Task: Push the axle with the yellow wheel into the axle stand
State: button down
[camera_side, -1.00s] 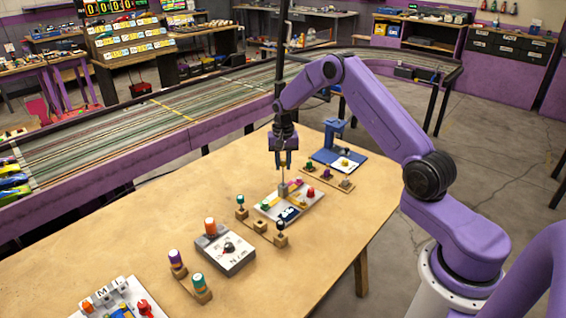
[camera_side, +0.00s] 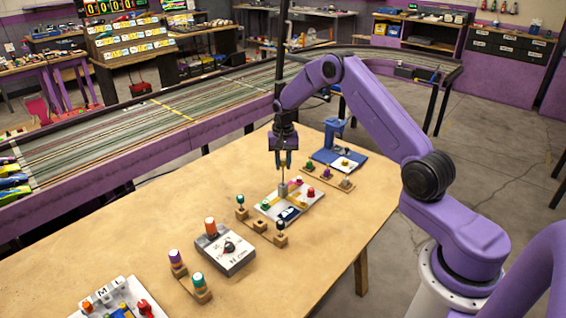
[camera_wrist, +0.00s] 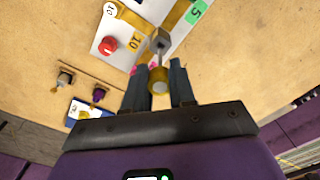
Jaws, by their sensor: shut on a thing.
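My gripper (camera_side: 283,164) is above the white board (camera_side: 311,199) on the table. In the wrist view my gripper (camera_wrist: 160,82) has its two dark fingers shut on the yellow wheel (camera_wrist: 158,83). A thin axle (camera_side: 283,178) runs down from the wheel. It leads to a grey block (camera_wrist: 161,42), apparently the axle stand, which also shows in the side view (camera_side: 283,188). The axle looks near upright in the side view. Its lower tip meets the block in both views; how deep it sits, I cannot tell.
Wooden racks with coloured pegs stand in front (camera_side: 262,227) and behind (camera_side: 327,176). A blue press (camera_side: 336,150) stands at the back.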

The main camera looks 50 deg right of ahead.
aim_at(283, 182)
jog(key=shift+f, duration=2.8)
jog(key=c, duration=0.8)
grip_release()
jog(key=shift+c, duration=0.2)
jog(key=shift+r, duration=0.1)
notch_tip(283, 182, up, 17)
jog(key=shift+r, duration=0.1)
